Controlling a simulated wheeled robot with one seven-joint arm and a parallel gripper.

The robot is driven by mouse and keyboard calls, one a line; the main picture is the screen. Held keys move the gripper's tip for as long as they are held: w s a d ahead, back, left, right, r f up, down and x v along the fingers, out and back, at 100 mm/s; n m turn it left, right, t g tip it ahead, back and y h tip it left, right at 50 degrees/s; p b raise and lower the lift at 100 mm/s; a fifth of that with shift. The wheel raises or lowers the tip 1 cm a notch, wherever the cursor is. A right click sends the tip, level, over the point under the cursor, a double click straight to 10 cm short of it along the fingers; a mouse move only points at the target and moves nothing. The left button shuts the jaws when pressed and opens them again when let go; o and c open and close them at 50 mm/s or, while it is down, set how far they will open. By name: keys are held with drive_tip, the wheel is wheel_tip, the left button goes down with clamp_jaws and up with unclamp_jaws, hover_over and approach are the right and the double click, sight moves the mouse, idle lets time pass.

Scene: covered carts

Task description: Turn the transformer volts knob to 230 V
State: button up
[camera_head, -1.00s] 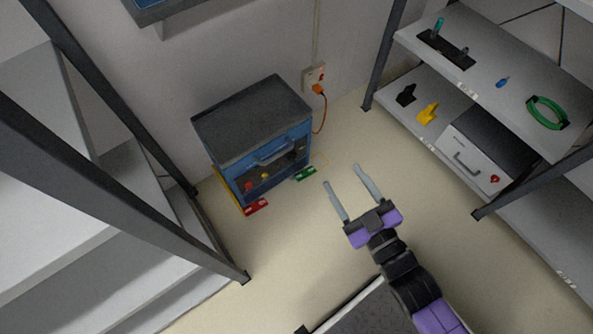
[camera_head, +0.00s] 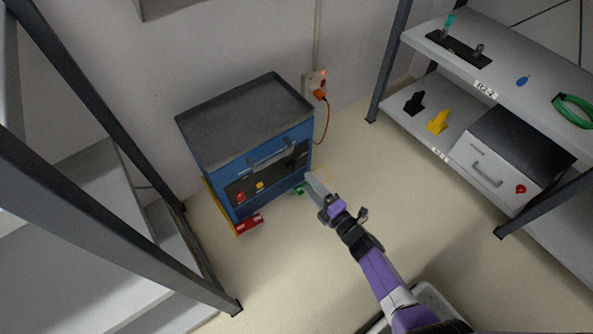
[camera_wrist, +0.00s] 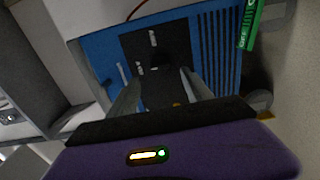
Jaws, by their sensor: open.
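The blue cart-like unit (camera_head: 275,185) with a dark top stands by the wall in the head view. Its dark front panel has a red button (camera_head: 240,197), a yellow button (camera_head: 259,186) and a black knob (camera_head: 293,160) at the right. My purple gripper (camera_head: 309,176) is just in front of the panel's right side, its fingers seen nearly edge-on. In the wrist view my open gripper (camera_wrist: 160,84) points at the black panel (camera_wrist: 133,48), with the dark knob (camera_wrist: 160,60) between and beyond the fingertips. Contact cannot be told. The small panel markings are unreadable.
Shelving (camera_head: 490,90) stands right, another rack left. The floor between is clear.

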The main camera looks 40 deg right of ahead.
sight(295, 168)
drive_tip(key=shift+w+b, duration=1.2)
drive_tip(key=shift+w, duration=2.6)
clamp_jaws()
